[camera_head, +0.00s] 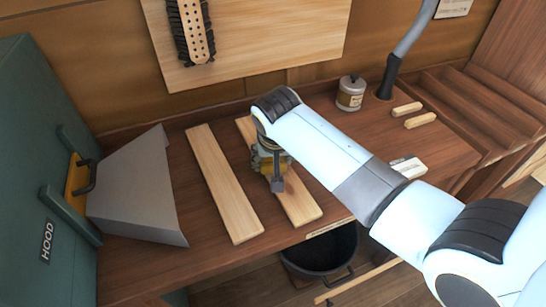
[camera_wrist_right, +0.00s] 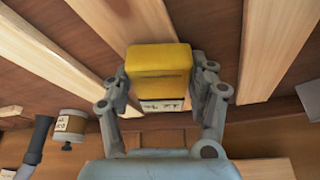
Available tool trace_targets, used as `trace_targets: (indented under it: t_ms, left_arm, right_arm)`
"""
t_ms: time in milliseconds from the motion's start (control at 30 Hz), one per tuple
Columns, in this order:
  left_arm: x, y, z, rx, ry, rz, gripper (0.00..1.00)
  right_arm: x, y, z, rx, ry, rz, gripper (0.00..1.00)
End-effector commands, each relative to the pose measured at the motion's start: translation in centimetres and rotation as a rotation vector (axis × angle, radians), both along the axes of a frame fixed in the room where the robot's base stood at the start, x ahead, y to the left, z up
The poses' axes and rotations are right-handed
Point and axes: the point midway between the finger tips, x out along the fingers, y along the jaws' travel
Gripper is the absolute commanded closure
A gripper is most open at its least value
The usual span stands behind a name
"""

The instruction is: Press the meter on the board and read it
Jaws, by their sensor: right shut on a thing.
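The yellow meter (camera_wrist_right: 158,62) is a small block held between the two fingers of my right gripper (camera_wrist_right: 160,92), seen in the wrist view. A white strip with dark marks shows on its near side, too small to read. In the head view my right gripper (camera_head: 272,168) is above a pale board (camera_head: 301,206), and only a little yellow shows between its parts. A second pale board (camera_head: 222,184) lies to its left on the bench. I cannot tell whether the meter touches a board. My left gripper is not in view.
A grey sloped hood (camera_head: 140,195) stands at the bench's left, beside a green cabinet (camera_head: 35,140). A jar (camera_head: 351,93) and small wooden blocks (camera_head: 420,120) are at the back right. A dark bucket (camera_head: 320,252) sits below the front edge.

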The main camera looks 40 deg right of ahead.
Motion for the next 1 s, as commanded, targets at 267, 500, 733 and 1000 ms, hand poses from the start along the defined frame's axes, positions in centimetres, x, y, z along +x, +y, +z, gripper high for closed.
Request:
trace_targets:
  t_ms: [267, 500, 733, 1000]
  left_arm:
    - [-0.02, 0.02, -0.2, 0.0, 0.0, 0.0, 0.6]
    - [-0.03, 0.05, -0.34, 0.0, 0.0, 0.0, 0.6]
    - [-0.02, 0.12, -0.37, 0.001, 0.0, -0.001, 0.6]
    - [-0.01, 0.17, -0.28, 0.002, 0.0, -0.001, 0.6]
  right_arm:
    - [0.04, 0.0, -0.33, -0.001, -0.001, 0.0, 0.8]
    - [0.04, 0.0, -0.63, -0.001, -0.001, 0.0, 0.8]
    - [0.01, 0.0, -0.73, 0.0, 0.0, 0.0, 0.8]
    - [-0.02, 0.01, -0.77, 0.001, 0.001, 0.0, 0.8]
